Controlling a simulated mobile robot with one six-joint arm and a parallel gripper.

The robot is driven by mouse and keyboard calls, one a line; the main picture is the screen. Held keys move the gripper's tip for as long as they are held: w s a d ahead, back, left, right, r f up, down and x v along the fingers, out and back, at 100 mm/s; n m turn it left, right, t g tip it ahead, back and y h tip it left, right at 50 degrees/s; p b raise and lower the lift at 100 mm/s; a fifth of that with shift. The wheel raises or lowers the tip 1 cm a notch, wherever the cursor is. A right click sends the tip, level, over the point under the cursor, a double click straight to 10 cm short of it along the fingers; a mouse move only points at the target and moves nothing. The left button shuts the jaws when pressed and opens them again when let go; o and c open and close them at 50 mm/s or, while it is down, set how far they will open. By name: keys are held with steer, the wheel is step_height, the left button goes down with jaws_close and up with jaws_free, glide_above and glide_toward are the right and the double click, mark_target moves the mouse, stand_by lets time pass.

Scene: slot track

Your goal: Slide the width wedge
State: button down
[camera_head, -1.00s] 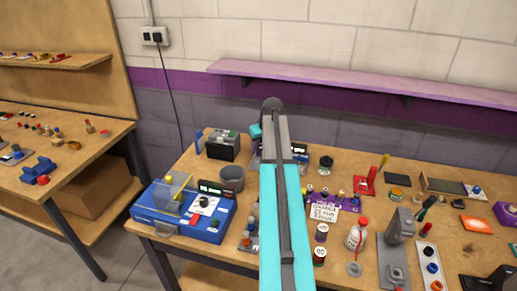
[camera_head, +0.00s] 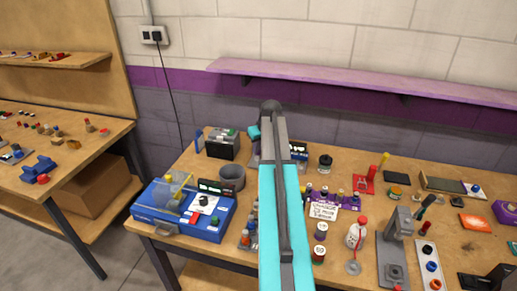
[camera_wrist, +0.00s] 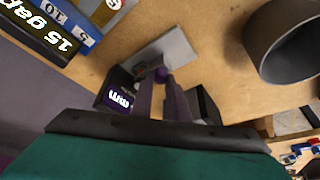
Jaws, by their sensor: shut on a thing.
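In the wrist view my gripper (camera_wrist: 161,88) reaches down with its two dark purplish fingers close together. Its fingertips are shut on a small pinkish-purple knob (camera_wrist: 161,73), which I take to be part of the width wedge, mostly hidden by the fingers. A flat grey metal plate (camera_wrist: 178,52) lies tilted across the picture just beyond the fingertips. A black block with a lit "mm" readout (camera_wrist: 118,98) stands left of the fingers, and another dark block (camera_wrist: 205,105) is at their right. In the head view my own teal arm hides the fingertips and the wedge.
A grey round pot (camera_wrist: 287,42) stands at the upper right of the wrist view. A black display reading "15 gap" (camera_wrist: 38,35) is at the upper left. In the head view a blue case (camera_head: 180,212) stands left of my arm. Several small items crowd the bench at right.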

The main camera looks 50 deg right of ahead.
steer(key=shift+a, duration=0.1)
steer(key=shift+s+a+f, duration=0.1)
steer(key=shift+s+a, duration=0.25)
steer(key=shift+a, duration=0.25)
steer(key=shift+s+a, duration=0.35)
steer(key=shift+a, duration=0.25)
steer(key=c, duration=1.7)
jaws_free()
steer(key=shift+a, duration=0.1)
steer(key=shift+s+r, duration=0.1)
steer(key=shift+r, duration=0.15)
steer(key=shift+b+v, duration=1.55)
steer(key=shift+v, duration=5.15)
